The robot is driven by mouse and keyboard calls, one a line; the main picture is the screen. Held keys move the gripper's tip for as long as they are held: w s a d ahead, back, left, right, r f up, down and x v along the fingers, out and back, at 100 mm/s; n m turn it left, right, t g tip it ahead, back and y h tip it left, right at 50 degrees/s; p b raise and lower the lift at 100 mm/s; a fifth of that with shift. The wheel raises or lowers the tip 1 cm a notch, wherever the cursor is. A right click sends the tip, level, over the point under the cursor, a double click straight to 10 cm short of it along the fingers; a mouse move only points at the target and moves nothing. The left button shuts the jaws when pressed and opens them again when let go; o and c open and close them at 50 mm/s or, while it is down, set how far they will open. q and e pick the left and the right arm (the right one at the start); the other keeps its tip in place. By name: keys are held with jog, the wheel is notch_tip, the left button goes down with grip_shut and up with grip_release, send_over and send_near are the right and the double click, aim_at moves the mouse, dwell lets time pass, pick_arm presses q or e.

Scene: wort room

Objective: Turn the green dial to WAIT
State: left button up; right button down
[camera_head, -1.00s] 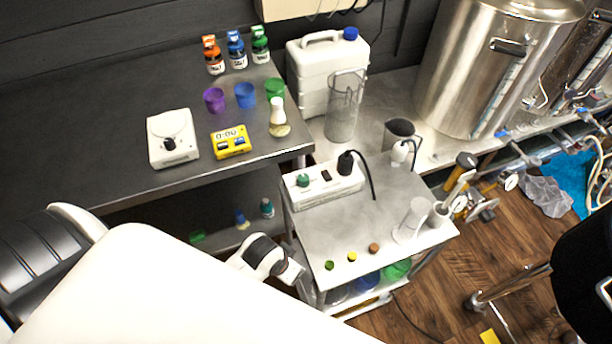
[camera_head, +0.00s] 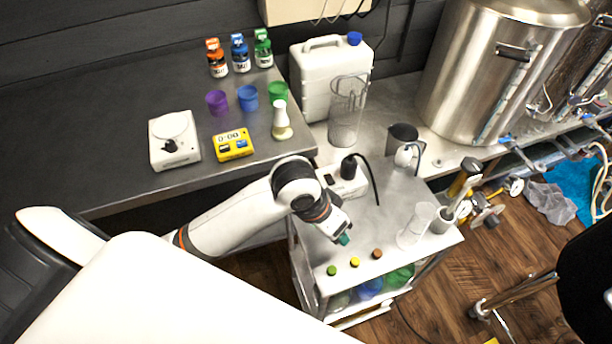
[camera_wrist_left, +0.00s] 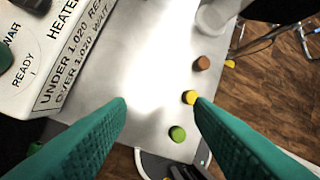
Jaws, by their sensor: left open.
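The box label (camera_wrist_left: 78,55) reads HEATER, UNDER 1.020 and OVER 1.020 WAIT. My left gripper (camera_wrist_left: 160,103) is open and empty, its teal fingers over the cart top, to the right of the box. It also shows in the head view (camera_head: 343,240).
Green (camera_head: 332,270), yellow (camera_head: 354,262) and brown (camera_head: 377,253) buttons lie near the cart's front edge. A black plug (camera_head: 349,167) stands on the box. A white cylinder (camera_head: 417,225) stands at the cart's right. A yellow meter (camera_head: 233,145) lies on the dark table.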

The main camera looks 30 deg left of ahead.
pick_arm(q)
jog(key=w+a+r+n+g+y, duration=0.3)
jog(key=w+a+r+n, duration=0.1)
jog(key=w+a+r, duration=0.6)
jog(key=f, duration=1.1)
jog(key=shift+s+a+p, duration=0.35)
jog(key=shift+s+a, duration=0.05)
